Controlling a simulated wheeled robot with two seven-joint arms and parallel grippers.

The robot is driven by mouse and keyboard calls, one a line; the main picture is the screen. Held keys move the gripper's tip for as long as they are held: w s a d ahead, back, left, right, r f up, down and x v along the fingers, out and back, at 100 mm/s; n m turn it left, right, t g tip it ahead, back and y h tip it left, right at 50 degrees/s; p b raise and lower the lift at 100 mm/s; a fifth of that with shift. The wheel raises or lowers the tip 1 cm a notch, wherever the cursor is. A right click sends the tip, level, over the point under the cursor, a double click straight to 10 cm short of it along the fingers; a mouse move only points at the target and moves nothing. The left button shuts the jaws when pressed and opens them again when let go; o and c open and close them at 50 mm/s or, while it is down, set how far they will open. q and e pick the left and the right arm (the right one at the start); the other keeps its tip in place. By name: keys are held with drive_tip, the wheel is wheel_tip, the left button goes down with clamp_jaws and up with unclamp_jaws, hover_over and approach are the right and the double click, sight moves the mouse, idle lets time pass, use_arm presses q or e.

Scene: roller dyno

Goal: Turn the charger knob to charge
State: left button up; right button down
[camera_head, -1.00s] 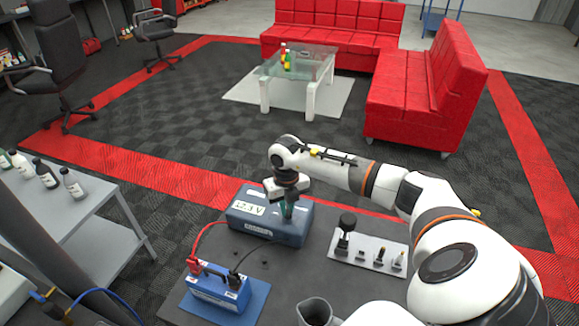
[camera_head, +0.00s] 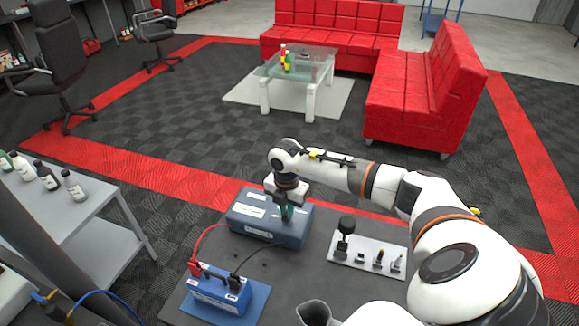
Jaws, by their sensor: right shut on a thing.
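The charger (camera_head: 247,217) is a blue-grey box with white labels on its top, at the back of the dark table. My right gripper (camera_head: 286,216) points down over the right part of the charger's top and is shut on the knob there. The gripper covers the knob, so its pointing direction is hidden. A blue battery (camera_head: 218,290) stands on a blue mat in front of the charger. A red and a black cable run from the battery's clamps toward the charger. My left gripper is not in view.
A light plate with several upright fittings (camera_head: 367,254) lies right of the charger on the dark table (camera_head: 283,276). A grey cup-like vessel (camera_head: 314,311) stands at the front edge. A grey side table (camera_head: 75,215) with bottles is at the left.

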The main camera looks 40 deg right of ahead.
drive_tip(key=shift+w+d+r+m, duration=0.15)
drive_tip(key=shift+r+m, duration=0.05)
drive_tip(key=shift+m, duration=0.35)
drive_tip(key=shift+w+d+r+m, duration=0.1)
drive_tip(key=shift+r+m, duration=0.05)
drive_tip(key=shift+m, duration=0.4)
drive_tip(key=c, duration=1.4)
unclamp_jaws()
drive_tip(key=shift+f, duration=0.15)
drive_tip(key=shift+c, duration=0.2)
drive_tip(key=shift+s+f, duration=0.1)
drive_tip(key=shift+a, duration=0.1)
wheel_tip(320, 180, up, 12)
drive_tip(key=b, duration=0.2)
drive_tip(key=shift+b, duration=0.4)
